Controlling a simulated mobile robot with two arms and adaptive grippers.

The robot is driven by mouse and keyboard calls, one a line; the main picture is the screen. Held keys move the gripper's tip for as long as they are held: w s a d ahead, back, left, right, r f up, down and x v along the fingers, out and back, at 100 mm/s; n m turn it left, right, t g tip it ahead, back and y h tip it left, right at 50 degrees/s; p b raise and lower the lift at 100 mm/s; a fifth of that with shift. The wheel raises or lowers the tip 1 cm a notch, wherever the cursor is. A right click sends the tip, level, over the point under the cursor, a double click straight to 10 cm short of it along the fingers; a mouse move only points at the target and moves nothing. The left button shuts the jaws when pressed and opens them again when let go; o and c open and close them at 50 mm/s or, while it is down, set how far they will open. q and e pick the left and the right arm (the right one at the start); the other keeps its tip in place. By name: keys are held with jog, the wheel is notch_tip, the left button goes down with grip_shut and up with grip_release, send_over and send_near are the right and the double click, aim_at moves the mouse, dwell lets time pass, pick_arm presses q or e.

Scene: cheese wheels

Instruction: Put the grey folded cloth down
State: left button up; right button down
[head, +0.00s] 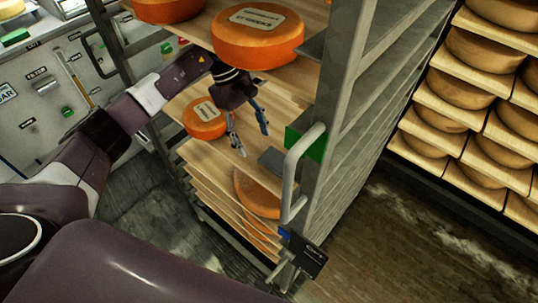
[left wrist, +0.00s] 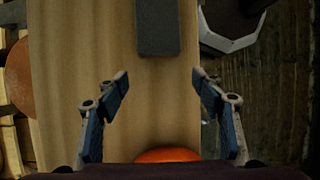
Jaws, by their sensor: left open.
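The grey folded cloth (head: 271,161) lies on a wooden shelf board (head: 180,101) of the rack, near the board's right end by the rack post. In the left wrist view the cloth (left wrist: 158,28) is a dark grey rectangle lying flat on the board, beyond the fingertips. My left gripper (head: 250,138) is over the same board, between an orange cheese wheel (head: 205,119) and the cloth. Its fingers are spread, with bare board between them in the left wrist view (left wrist: 160,80), and they are apart from the cloth. My right gripper is not in view.
A larger orange cheese wheel (head: 258,38) sits on the board above my left gripper. The grey rack post and a pale handle (head: 295,170) stand just right of the cloth. More boards and wheels are below. Another rack of cheeses (head: 480,95) stands at the right.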

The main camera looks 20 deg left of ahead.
pick_arm(q)
jog(key=shift+w+a+b, duration=0.2)
jog(key=shift+w+a, duration=0.05)
jog(key=shift+a, duration=0.5)
jog(key=shift+w+a+b, duration=0.2)
jog(key=shift+w+a, duration=0.1)
jog(key=shift+a, duration=0.45)
jog(key=shift+w+a+b, duration=0.2)
jog(key=shift+w+a, duration=0.05)
jog(key=shift+a, duration=0.5)
